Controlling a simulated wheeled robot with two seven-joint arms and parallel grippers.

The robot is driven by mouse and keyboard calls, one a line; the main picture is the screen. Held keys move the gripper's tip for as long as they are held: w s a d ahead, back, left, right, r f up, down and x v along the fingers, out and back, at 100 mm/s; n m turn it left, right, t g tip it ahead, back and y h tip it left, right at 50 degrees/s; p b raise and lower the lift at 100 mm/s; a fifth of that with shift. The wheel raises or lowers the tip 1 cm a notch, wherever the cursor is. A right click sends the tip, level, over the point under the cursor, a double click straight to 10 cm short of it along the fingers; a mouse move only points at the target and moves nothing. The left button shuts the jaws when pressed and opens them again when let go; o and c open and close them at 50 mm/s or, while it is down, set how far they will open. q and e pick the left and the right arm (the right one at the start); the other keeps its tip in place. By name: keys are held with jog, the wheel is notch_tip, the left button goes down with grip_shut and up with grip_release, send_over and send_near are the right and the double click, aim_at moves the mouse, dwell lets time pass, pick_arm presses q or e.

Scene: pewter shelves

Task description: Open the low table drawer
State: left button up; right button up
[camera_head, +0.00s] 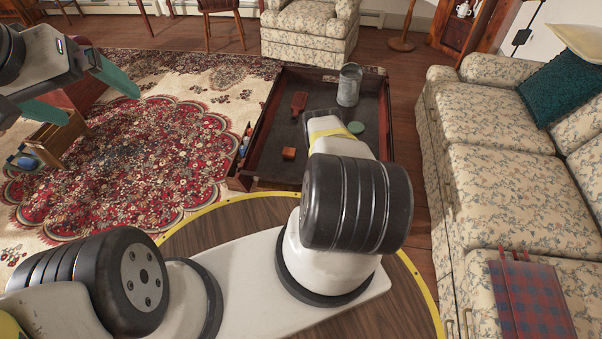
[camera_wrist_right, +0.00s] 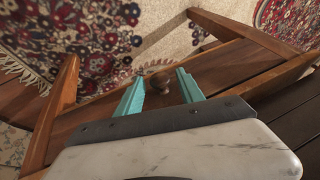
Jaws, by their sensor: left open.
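The low table (camera_head: 262,115) stands in the middle of the head view, with a dark top and raised wooden rim. Along its left side a narrow gap (camera_head: 245,141) shows small coloured things. In the right wrist view a wooden front (camera_wrist_right: 105,105) carries a round brown knob (camera_wrist_right: 158,82). My right gripper (camera_wrist_right: 160,84) is open, with its teal fingers on either side of the knob; contact cannot be told. My own arm hides this gripper in the head view. My left gripper (camera_head: 84,94) is open and empty at the upper left, above the rug.
A metal can (camera_head: 349,86), a red object (camera_head: 299,103), a green disc (camera_head: 356,127) and an orange block (camera_head: 289,153) are on the table. A wooden box (camera_head: 58,137) stands below my left gripper. A floral sofa (camera_head: 490,165) bounds the right; an armchair (camera_head: 307,30) stands behind.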

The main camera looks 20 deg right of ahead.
grip_shut()
dwell(1.2)
